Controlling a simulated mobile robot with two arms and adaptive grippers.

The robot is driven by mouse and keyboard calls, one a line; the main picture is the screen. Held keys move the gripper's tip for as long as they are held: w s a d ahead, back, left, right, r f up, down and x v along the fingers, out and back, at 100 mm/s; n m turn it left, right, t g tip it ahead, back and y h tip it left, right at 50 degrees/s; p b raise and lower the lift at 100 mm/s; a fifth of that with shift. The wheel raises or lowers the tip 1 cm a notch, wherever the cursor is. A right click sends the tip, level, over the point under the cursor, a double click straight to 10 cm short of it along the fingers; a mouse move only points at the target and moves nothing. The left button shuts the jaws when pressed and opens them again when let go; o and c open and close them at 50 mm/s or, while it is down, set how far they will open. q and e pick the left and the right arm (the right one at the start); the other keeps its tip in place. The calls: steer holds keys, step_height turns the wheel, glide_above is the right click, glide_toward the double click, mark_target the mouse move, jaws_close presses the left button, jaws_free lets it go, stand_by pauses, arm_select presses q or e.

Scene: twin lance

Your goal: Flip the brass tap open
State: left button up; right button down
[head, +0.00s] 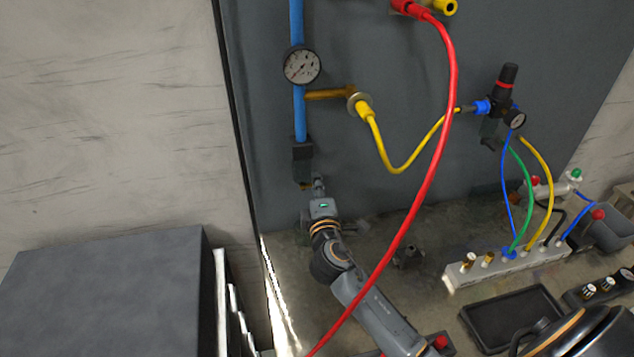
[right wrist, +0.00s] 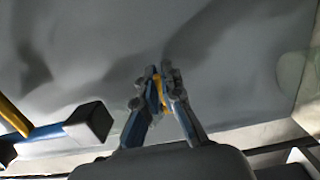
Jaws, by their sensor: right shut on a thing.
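A brass piece of the tap (head: 304,186) shows just under the dark block (head: 302,160) at the lower end of the blue pipe, mostly hidden by my right gripper. My right gripper (head: 318,184) is at the foot of that block, its arm reaching up from the lower right. In the right wrist view, the fingers of my right gripper (right wrist: 163,80) are closed on a narrow yellow-brass piece (right wrist: 159,88), which looks like the tap's lever. The dark block (right wrist: 88,122) shows to the left there. How far the tap is turned cannot be told. My left gripper is not in view.
A pressure gauge (head: 301,66) and a brass side pipe (head: 328,94) sit above on the blue pipe (head: 297,20). A red hose (head: 440,130) hangs across the front of my right arm. A white manifold (head: 470,272) and a black tray (head: 513,317) lie to the right.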

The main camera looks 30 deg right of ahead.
steer(key=shift+w+n+y, duration=0.15)
steer(key=shift+n+y, duration=0.45)
steer(key=shift+y, duration=0.3)
steer(key=shift+t, duration=0.3)
steer(key=c, duration=1.8)
jaws_free()
steer(key=shift+o, duration=0.2)
steer(key=v, duration=1.2)
